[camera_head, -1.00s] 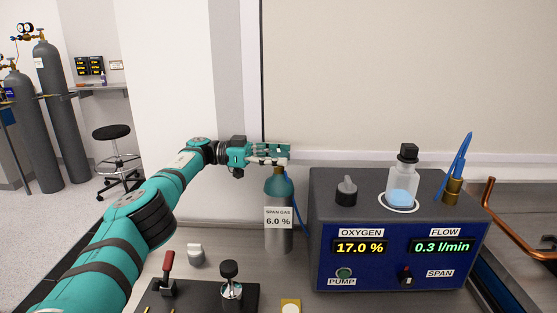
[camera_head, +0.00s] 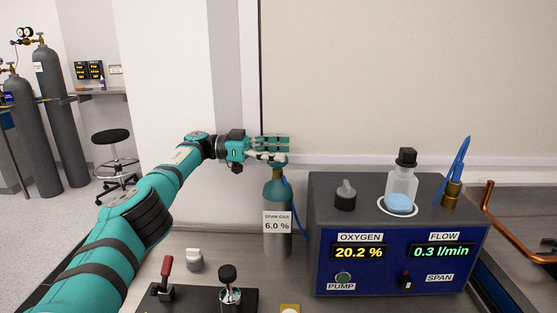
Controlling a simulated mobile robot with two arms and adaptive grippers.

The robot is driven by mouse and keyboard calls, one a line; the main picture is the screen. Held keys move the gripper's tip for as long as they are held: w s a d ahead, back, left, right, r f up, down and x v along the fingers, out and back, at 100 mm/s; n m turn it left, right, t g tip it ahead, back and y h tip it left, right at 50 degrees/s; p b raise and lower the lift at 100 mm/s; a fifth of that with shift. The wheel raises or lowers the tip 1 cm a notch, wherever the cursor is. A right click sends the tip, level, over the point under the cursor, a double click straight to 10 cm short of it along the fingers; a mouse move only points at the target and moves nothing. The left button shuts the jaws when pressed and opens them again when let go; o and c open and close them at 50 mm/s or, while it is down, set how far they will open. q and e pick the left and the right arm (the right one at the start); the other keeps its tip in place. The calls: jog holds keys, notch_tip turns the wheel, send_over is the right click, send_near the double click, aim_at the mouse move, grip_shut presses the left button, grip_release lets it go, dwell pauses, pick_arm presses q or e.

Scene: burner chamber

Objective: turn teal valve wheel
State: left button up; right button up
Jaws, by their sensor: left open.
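The span gas cylinder (camera_head: 277,240) is a small grey bottle with a teal shoulder, labelled "SPAN GAS 6.0 %". It stands upright on the bench, left of the blue analyser. I cannot make out a separate teal valve wheel; the cylinder's top is partly hidden by my left gripper. My left gripper (camera_head: 284,149) is open, with its fingers pointing right, at the top of the cylinder just above its brass neck. I cannot tell whether the fingers touch the valve. My right gripper is not in view.
The blue analyser (camera_head: 400,275) reads oxygen 20.2 % and flow 0.3 l/min. A flask (camera_head: 401,185) stands on it. A blue tube runs behind the cylinder. A dark plate (camera_head: 195,299) with a red-handled lever (camera_head: 166,275) and a black knob (camera_head: 228,272) lies in front.

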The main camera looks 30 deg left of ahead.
pick_arm(q)
notch_tip(320, 180, up, 7)
jog(key=shift+r, duration=0.15)
dwell(0.4)
